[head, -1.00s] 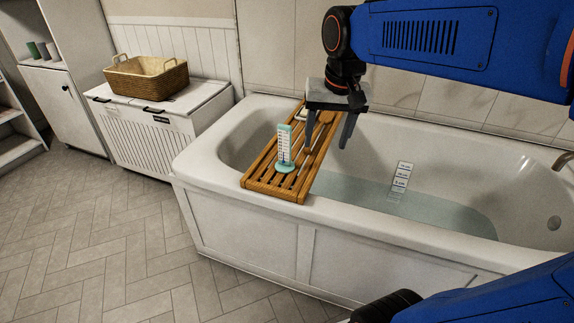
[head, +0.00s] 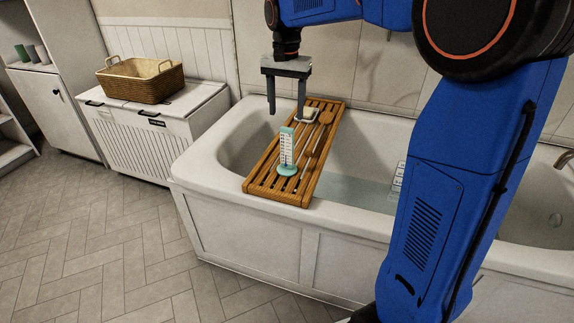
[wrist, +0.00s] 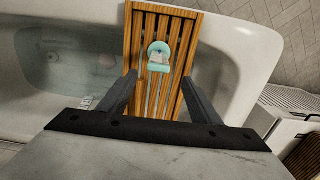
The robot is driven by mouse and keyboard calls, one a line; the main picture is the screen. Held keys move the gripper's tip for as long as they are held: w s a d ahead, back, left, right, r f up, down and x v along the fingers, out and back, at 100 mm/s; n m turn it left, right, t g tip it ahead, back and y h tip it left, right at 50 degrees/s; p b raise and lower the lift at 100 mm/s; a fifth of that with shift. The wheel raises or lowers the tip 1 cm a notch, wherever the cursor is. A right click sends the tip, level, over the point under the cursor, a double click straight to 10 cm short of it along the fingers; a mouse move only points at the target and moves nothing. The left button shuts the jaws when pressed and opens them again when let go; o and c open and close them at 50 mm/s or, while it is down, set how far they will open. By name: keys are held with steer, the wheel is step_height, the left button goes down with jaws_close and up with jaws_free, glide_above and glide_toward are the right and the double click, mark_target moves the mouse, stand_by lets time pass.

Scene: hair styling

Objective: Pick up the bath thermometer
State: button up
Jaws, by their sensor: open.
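The bath thermometer (head: 287,152) stands upright on the wooden bath tray (head: 256,186), toward the tray's near end. It has a white scale panel in a teal frame on a round teal base. In the wrist view the thermometer (wrist: 159,54) shows from above, beyond my fingertips and between their lines. My gripper (head: 286,112) is open and empty, pointing down. In the head view it appears above the thermometer and farther back, apart from it.
A soap dish with soap (head: 309,114) and a wooden brush (head: 322,124) lie on the tray's far part. The tray spans the white bathtub (head: 215,205), which holds water. A wicker basket (head: 140,82) sits on a white hamper (head: 150,130) at left.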

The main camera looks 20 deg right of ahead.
mark_target(286, 127)
step_height(286, 127, down, 10)
steer(key=shift+r, duration=0.1)
steer(key=shift+s+f, duration=0.2)
steer(key=shift+f, duration=2.45)
jaws_close()
